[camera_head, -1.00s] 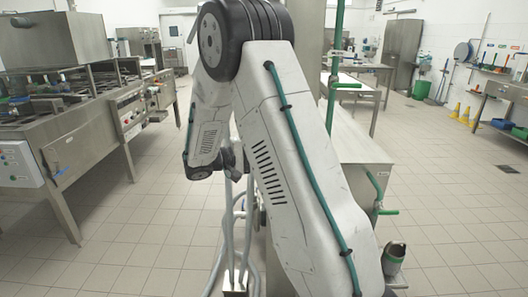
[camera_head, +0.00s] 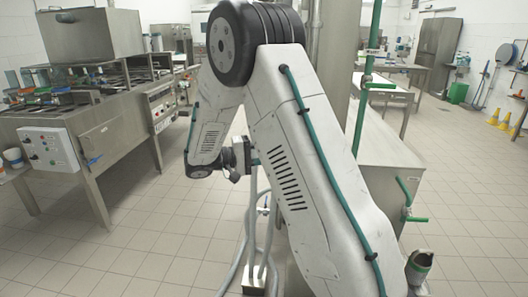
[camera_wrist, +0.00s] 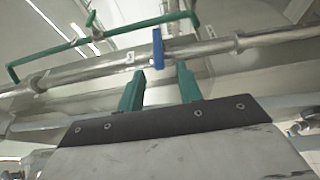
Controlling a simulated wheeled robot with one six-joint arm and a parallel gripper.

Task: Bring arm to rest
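My arm fills the middle of the head view, folded at its large black joint, with the forearm hanging down to the wrist. In the wrist view my gripper (camera_wrist: 160,72) shows two green fingers standing apart, with nothing between them. A blue handle (camera_wrist: 158,48) on a metal pipe (camera_wrist: 100,68) appears just beyond the fingertips; I cannot tell the distance. In the head view the fingers are mostly hidden behind my arm.
A steel counter with a control box (camera_head: 50,149) stands at left. A steel cabinet (camera_head: 385,150) with green pipes (camera_head: 366,90) stands close on the right of my arm. Yellow floor signs (camera_head: 499,118) are far right. Tiled floor (camera_head: 130,240) is clear at front left.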

